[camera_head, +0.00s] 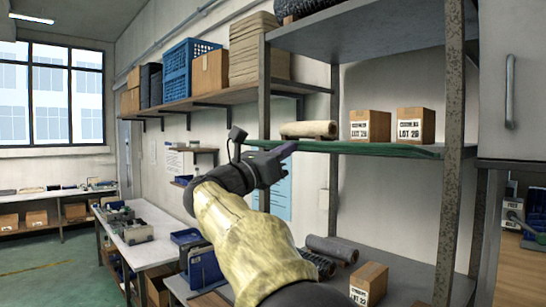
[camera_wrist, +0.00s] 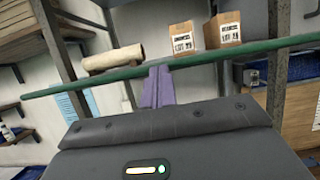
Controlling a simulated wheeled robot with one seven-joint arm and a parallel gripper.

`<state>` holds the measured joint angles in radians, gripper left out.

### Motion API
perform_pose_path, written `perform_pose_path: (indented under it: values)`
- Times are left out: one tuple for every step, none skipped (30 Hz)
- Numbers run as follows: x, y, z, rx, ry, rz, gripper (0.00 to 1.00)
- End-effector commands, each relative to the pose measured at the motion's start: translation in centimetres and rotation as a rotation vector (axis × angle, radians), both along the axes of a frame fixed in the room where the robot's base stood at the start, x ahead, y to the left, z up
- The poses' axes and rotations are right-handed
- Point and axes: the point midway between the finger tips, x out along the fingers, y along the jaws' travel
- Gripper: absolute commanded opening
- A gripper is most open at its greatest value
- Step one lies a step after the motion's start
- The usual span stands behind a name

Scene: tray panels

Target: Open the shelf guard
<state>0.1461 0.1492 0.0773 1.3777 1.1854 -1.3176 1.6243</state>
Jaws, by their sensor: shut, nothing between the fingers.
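A green bar (camera_head: 385,150), the only thing here that looks like the shelf guard, runs along the front of the middle shelf. In the wrist view the green bar (camera_wrist: 95,81) crosses the picture, rising to the right. My gripper (camera_head: 291,147) is at the left part of the bar, in front of the shelf. Its purple fingers (camera_wrist: 160,72) are shut and empty, and their tips overlap the bar in the wrist view. I cannot tell whether they touch it. Any hinge or catch of the guard is not clear.
A beige roll (camera_head: 309,129) and two lot boxes (camera_head: 370,126) (camera_head: 415,125) stand on the shelf behind the bar. Metal posts (camera_head: 452,150) frame the rack. A grey cabinet (camera_head: 510,80) is at right. Below, a lower shelf holds rolls and a box (camera_head: 368,283).

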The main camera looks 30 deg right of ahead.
Motion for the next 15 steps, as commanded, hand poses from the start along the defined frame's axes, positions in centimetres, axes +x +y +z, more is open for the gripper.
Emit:
perform_pose_path:
  values:
    - [-0.04, -0.23, 0.48, 0.019, 0.002, -0.004, 0.00]
    - [-0.03, -0.23, 0.61, 0.030, 0.004, -0.004, 0.00]
    - [0.00, -0.22, 0.74, 0.040, 0.007, -0.003, 0.00]
    - [0.01, -0.21, 0.80, 0.048, 0.009, -0.002, 0.00]
    - [0.02, -0.20, 0.85, 0.053, 0.011, -0.002, 0.00]
    - [0.02, -0.19, 0.91, 0.058, 0.012, -0.002, 0.00]
    - [0.03, -0.19, 0.91, 0.060, 0.014, -0.001, 0.00]
    - [0.03, -0.18, 0.89, 0.061, 0.014, -0.001, 0.00]
    - [0.04, -0.17, 0.86, 0.062, 0.015, -0.001, 0.00]
    - [0.04, -0.17, 0.83, 0.062, 0.015, -0.001, 0.00]
    - [0.04, -0.17, 0.83, 0.062, 0.015, -0.001, 0.00]
    - [0.05, -0.16, 0.83, 0.061, 0.014, -0.001, 0.00]
    - [0.05, -0.15, 0.83, 0.061, 0.014, -0.001, 0.00]
    - [0.07, -0.10, 0.82, 0.061, 0.015, 0.000, 0.00]
    - [0.07, -0.06, 0.81, 0.061, 0.015, 0.001, 0.00]
